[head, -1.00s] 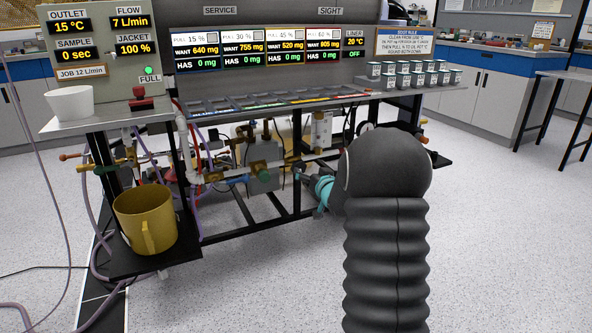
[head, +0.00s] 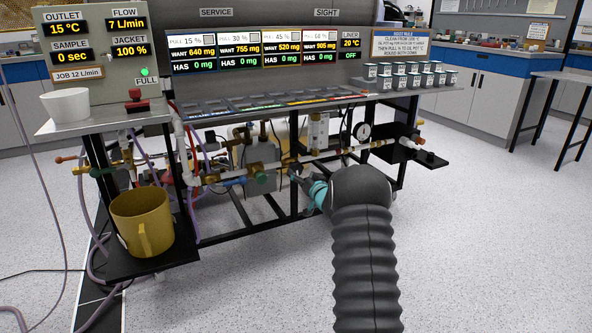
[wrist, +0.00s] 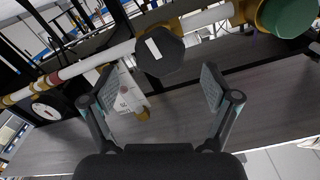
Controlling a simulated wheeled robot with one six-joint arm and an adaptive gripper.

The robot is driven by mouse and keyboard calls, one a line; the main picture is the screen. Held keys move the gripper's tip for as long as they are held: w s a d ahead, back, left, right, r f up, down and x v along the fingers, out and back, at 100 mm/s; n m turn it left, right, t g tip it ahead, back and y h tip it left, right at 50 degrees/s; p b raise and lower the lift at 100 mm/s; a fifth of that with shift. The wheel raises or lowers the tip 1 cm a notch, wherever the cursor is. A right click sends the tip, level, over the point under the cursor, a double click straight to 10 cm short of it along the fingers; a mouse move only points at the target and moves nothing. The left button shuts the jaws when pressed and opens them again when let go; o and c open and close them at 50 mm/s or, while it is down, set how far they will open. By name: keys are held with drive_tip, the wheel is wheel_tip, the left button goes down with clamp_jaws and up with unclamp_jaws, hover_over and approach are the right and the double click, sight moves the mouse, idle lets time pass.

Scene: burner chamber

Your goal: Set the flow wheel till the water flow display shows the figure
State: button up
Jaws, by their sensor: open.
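The flow display (head: 127,24) in the head view reads 7 L/min, and a label below reads JOB 12 L/min (head: 79,75). In the wrist view, a dark many-sided knob (wrist: 160,52) with a white mark sits on the pipe, ahead of my gripper (wrist: 158,86). A green wheel (wrist: 291,13) is at the upper right; a green wheel also shows in the head view (head: 262,178). I cannot tell which of these is the flow wheel. My gripper is open and empty, its fingers spread below the dark knob, apart from it. My arm partly hides the gripper in the head view.
A white pipe with red bands (wrist: 95,62) runs across the wrist view, with a gauge (wrist: 42,110) at left. The bench's frame bars lie close below the pipework.

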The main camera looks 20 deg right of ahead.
sight(297, 170)
drive_tip(key=shift+w, duration=2.55)
drive_tip(key=c, duration=1.2)
